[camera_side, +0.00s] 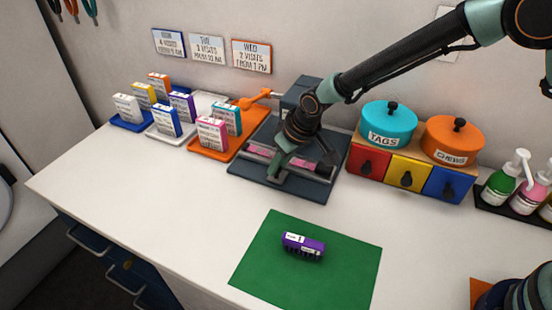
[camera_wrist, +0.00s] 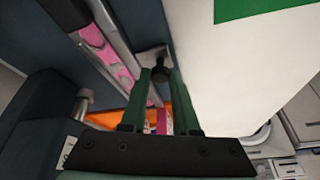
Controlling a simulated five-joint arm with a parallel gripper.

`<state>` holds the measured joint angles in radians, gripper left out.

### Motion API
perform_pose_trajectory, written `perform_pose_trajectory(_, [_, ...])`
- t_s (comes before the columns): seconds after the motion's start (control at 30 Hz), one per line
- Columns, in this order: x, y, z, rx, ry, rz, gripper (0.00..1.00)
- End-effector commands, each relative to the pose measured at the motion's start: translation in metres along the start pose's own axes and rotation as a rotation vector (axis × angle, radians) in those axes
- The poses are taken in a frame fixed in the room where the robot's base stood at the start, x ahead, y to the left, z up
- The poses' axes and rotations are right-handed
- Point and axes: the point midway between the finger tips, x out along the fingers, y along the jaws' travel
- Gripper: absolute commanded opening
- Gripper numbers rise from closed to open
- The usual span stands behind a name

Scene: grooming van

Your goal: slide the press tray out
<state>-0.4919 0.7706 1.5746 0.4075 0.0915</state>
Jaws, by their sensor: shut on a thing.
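The dark blue-grey press (camera_side: 297,92) stands at the back middle of the counter, with an orange lever (camera_side: 252,99) reaching left. Its press tray (camera_side: 316,174) is low in the press, grey-rimmed with a pink strip inside. The tray's grey rim (camera_wrist: 122,45) and pink strip (camera_wrist: 95,40) also show in the wrist view. My gripper (camera_side: 276,172) is at the tray's front edge. In the wrist view, my gripper's green fingers (camera_wrist: 160,78) are shut on the dark tray knob (camera_wrist: 160,73). My arm hides part of the press.
A green mat (camera_side: 270,265) with a purple labelled item (camera_side: 303,246) lies in front. Small boxes on colored trays (camera_side: 206,151) stand left. Colored drawers (camera_side: 406,173) with round tins on top, and bottles (camera_side: 503,180), stand right. The counter between press and mat is clear.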

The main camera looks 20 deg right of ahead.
Motion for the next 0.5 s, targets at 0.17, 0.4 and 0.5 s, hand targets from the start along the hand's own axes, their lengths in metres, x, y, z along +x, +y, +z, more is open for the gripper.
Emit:
perform_pose_trajectory(0.17, [-0.004, -0.034, 0.012, -0.004, -0.004, -0.024, 0.0])
perform_pose_trajectory(0.4, [-0.005, -0.041, 0.015, 0.001, -0.004, -0.03, 0.0])
perform_pose_trajectory(0.5, [-0.005, -0.041, 0.015, 0.001, -0.004, -0.029, 0.0])
